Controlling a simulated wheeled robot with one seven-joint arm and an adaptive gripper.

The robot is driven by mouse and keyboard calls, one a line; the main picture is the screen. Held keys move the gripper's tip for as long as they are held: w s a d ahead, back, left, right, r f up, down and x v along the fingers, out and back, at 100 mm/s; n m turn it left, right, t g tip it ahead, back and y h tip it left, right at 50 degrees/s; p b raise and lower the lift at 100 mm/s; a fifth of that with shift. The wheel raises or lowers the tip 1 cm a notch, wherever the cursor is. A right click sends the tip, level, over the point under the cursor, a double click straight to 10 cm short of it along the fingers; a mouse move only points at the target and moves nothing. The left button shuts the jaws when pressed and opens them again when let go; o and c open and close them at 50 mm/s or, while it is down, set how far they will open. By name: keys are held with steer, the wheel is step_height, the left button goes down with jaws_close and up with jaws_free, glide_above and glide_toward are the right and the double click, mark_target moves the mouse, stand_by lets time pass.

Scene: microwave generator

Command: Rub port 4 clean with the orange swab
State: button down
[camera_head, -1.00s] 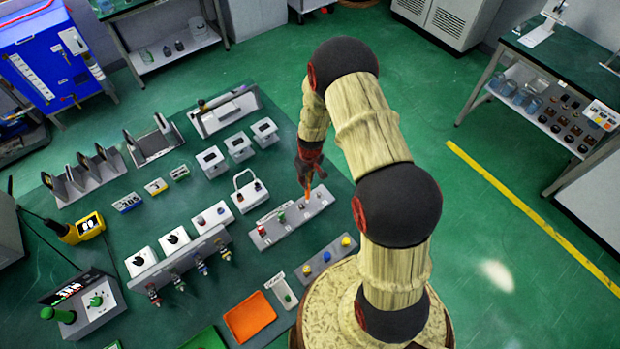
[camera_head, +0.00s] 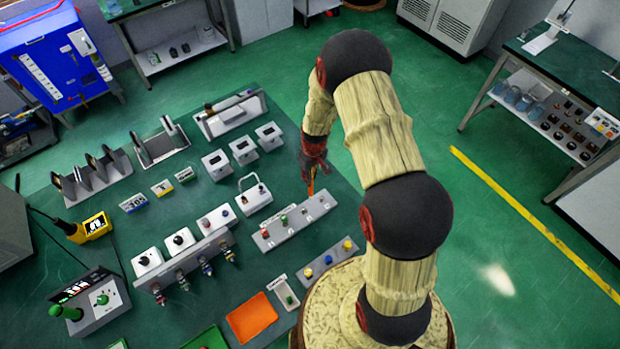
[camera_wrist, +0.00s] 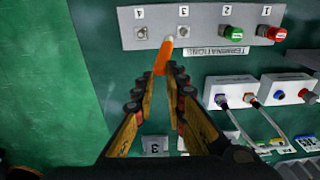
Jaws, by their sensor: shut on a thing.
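My gripper (camera_wrist: 166,75) is shut on the orange swab (camera_wrist: 163,57), which points away from the fingers. In the wrist view its pale tip overlaps the lower edge of the grey terminations panel (camera_wrist: 208,40), between port 4 (camera_wrist: 141,33) and port 3 (camera_wrist: 183,32). I cannot tell whether the tip touches the panel. Port 4 is uncapped, at the panel's left end. Port 2 has a green cap (camera_wrist: 232,33) and port 1 a red cap (camera_wrist: 272,33). In the head view the swab (camera_head: 312,184) hangs by the panel's far right end.
A white box (camera_wrist: 238,91) with connectors stands beside the panel. In the head view, a strip with blue and yellow knobs (camera_head: 327,263), an orange mat (camera_head: 251,317) and a small white tray (camera_head: 285,293) lie nearer. Green floor lies right of the bench.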

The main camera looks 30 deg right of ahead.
steer(key=shift+r, duration=0.1)
steer(key=shift+r+p, duration=0.75)
steer(key=shift+r, duration=0.75)
steer(key=shift+f, duration=0.1)
